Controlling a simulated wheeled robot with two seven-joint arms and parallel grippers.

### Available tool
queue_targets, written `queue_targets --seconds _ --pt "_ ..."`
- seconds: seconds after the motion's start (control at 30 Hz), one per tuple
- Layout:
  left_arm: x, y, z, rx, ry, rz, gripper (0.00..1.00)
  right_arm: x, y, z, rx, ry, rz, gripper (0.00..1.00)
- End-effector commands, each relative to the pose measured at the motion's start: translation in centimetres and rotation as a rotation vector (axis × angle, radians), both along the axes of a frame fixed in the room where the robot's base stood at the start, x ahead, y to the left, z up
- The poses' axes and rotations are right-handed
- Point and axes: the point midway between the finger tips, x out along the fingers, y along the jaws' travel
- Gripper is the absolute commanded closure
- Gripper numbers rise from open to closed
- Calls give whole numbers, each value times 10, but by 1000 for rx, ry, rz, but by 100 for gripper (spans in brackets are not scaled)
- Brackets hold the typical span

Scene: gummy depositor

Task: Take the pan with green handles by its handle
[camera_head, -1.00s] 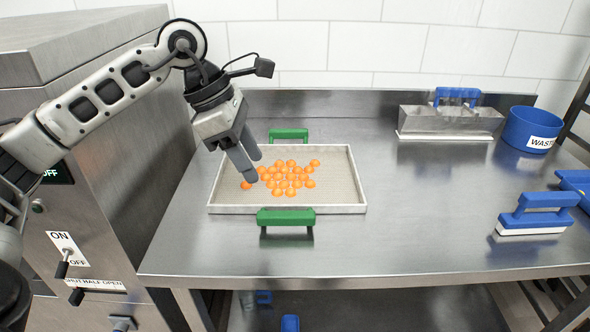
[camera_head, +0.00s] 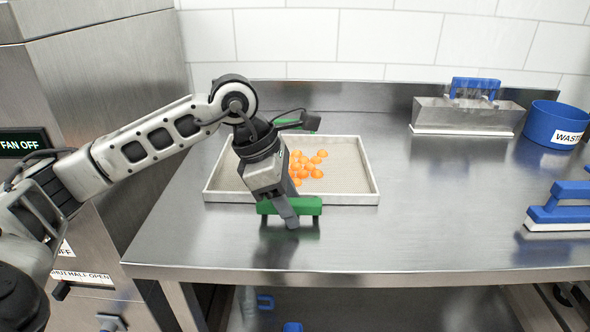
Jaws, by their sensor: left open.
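The pan (camera_head: 350,170) is a shallow light tray on the steel table, with orange gummies (camera_head: 309,165) grouped on it. Its near green handle (camera_head: 308,206) sticks out from the front edge. Its far green handle (camera_head: 287,124) is mostly hidden behind my left arm. My left gripper (camera_head: 288,222) is open and points down at the near handle, with a finger in front of the handle's middle. The gripper covers part of the handle and some gummies. I cannot tell whether the fingers touch the handle. My right gripper is not in view.
The steel table (camera_head: 430,220) is clear right of the pan. A metal box with a blue handle (camera_head: 467,115) stands at the back right, beside a blue waste bin (camera_head: 556,124). A blue-handled scraper (camera_head: 562,207) lies at the right. A steel machine (camera_head: 100,75) stands at the left.

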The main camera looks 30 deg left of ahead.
Motion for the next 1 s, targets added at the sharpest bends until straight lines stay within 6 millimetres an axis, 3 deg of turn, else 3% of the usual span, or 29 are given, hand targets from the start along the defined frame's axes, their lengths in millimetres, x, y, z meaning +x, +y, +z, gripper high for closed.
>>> queue_targets --seconds 0.23,0.4,0.77,1.0 --pt "0 0 -2 1 -2 1 57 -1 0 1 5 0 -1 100" --pt "0 0 -2 1 -2 1 100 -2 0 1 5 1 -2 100" --pt "1 0 2 1 -7 1 100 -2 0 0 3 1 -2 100" --pt "2 0 26 -1 -12 1 100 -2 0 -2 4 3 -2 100"
